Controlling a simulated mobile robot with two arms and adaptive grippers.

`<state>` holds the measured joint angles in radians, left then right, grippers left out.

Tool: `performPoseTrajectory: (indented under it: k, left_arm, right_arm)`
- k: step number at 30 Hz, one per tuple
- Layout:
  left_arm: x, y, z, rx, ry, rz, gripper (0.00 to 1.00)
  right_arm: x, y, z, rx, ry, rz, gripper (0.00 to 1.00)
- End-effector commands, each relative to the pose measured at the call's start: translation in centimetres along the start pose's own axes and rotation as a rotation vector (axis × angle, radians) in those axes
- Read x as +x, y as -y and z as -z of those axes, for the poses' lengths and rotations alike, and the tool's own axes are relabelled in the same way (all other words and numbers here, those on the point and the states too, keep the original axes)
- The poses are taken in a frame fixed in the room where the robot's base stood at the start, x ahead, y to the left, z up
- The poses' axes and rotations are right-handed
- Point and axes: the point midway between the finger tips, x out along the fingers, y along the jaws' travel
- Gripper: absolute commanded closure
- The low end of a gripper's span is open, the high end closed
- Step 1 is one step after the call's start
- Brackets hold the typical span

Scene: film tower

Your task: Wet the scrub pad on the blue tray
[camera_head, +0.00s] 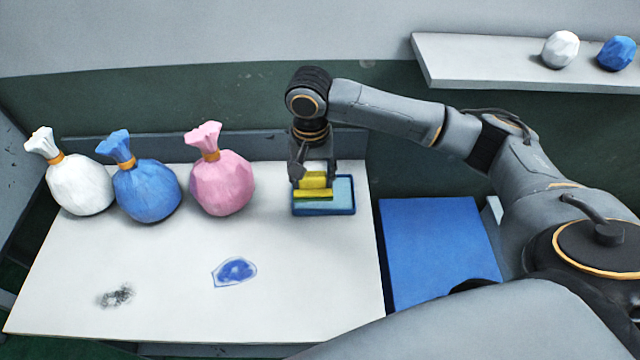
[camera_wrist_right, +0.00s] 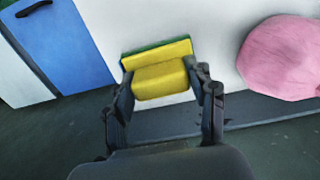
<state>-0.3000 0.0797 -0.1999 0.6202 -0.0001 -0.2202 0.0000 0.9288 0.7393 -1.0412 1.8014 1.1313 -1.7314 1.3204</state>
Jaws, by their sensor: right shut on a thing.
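The scrub pad (camera_head: 313,193) is yellow with a block-shaped grip on top. In the wrist view the pad (camera_wrist_right: 160,75) also shows a green edge along its far side. My right gripper (camera_head: 314,172) is shut on it, with one finger on each side of the yellow block in the wrist view (camera_wrist_right: 165,85). The blue tray (camera_head: 325,212), with a pale blue inside, sits at the table's back right corner. The pad is over the tray's left part; I cannot tell whether it touches the inside. My left gripper is not in view.
White, blue and pink tied bags (camera_head: 222,184) stand along the back of the white table (camera_head: 180,290). A dark smudge (camera_head: 116,296) and a blue stain (camera_head: 235,271) mark its front. A blue panel (camera_head: 437,245) is right of the table. A shelf (camera_head: 480,65) holds two balls.

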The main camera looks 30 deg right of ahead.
Motion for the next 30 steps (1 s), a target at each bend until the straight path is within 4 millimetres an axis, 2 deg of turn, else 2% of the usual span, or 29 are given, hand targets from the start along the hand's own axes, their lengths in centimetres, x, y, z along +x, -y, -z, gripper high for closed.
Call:
performPoseTrajectory:
  k: [1,6,12,20,30]
  left_arm:
    - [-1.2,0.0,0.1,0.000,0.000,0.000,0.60]
    - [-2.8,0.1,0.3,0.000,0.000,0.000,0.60]
    - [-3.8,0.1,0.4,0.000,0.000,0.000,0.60]
    - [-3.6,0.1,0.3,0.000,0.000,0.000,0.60]
    - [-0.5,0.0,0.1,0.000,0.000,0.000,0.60]
  right_arm:
    - [0.1,-0.1,1.2,0.055,0.005,-0.003,0.69]
    - [2.4,-0.9,4.8,0.207,0.004,-0.004,0.69]
    - [4.5,-2.2,7.3,0.320,0.003,-0.003,0.69]
    - [5.7,-2.8,8.1,0.359,0.002,-0.001,0.69]
    - [8.4,-2.8,8.1,0.358,0.000,-0.001,0.69]
